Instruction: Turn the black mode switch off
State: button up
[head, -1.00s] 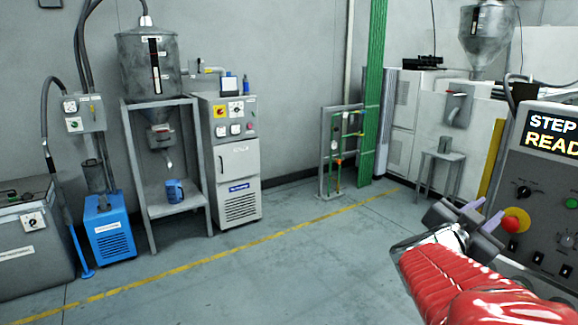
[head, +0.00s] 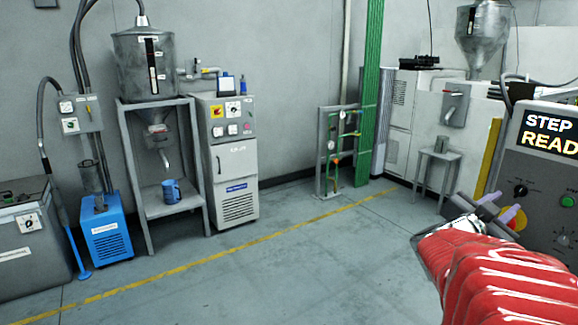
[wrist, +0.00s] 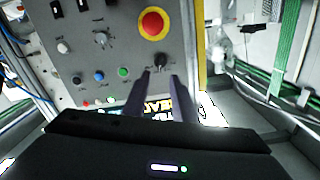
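A black rotary knob (head: 520,190) sits on the grey control panel (head: 545,185) below the lit display; I take it for the mode switch, but its label is too small to read. In the wrist view the panel looks upside down, and the black knob (wrist: 160,61) is just beyond my fingertips. My gripper (head: 500,206) is in front of the panel at the lower right, its two fingers apart with nothing between them. The wrist view shows the gap between the fingers (wrist: 162,77). The knob appears apart from both fingers.
A red emergency-stop button on a yellow ring (wrist: 154,23) is close to the knob; my gripper partly covers it in the head view. The floor (head: 290,270) left of my arm is clear.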

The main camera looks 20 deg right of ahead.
aim_at(519, 192)
jog(key=d, duration=0.3)
jog(key=w+d, duration=0.1)
jog(key=d, duration=0.4)
jog(key=shift+w+d, duration=0.2)
jog(key=shift+d, duration=0.2)
jog(key=shift+c, duration=0.5)
grip_shut()
